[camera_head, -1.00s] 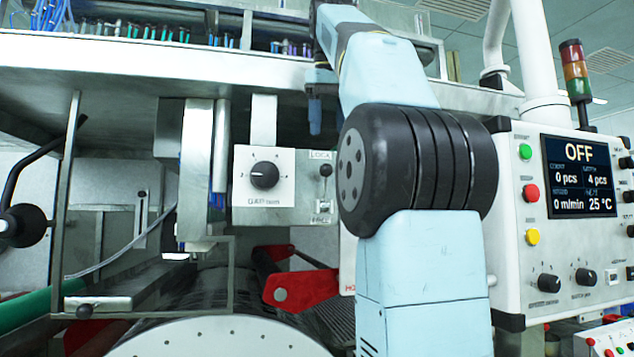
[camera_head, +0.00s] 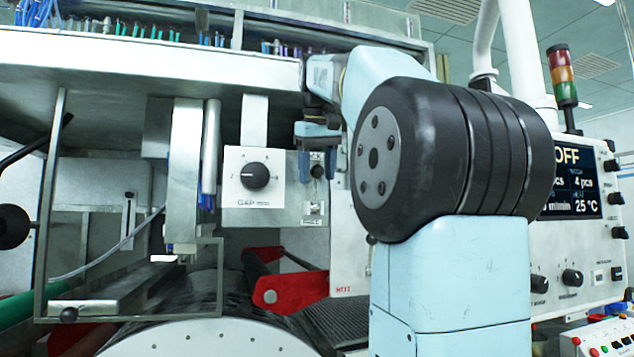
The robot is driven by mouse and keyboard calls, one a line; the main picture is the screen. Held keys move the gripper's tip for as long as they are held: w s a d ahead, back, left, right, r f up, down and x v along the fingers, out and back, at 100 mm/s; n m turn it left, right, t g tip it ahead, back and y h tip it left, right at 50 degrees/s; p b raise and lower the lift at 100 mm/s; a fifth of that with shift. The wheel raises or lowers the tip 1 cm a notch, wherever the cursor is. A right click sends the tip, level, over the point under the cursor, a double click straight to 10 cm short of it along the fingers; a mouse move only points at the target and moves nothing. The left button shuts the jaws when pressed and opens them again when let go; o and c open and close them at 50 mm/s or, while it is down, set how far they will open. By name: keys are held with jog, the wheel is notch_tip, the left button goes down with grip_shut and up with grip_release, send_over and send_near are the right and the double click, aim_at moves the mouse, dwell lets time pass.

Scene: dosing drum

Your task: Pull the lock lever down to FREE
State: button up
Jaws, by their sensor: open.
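The lock lever (camera_head: 317,171) is a small black ball knob on a thin stem, on the grey plate right of the GAP dial. In the picture one finger is on each side of the knob. Whether they touch it or stand in front of it I cannot tell.
The GAP dial (camera_head: 254,176) is close on the left. A red arm (camera_head: 290,288) and the drum (camera_head: 215,338) are below. A metal shelf (camera_head: 150,60) runs above. The control panel (camera_head: 580,240), its screen reading OFF, is partly hidden behind my arm.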

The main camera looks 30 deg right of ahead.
aim_at(316, 189)
jog(key=shift+x, duration=1.4)
grip_shut()
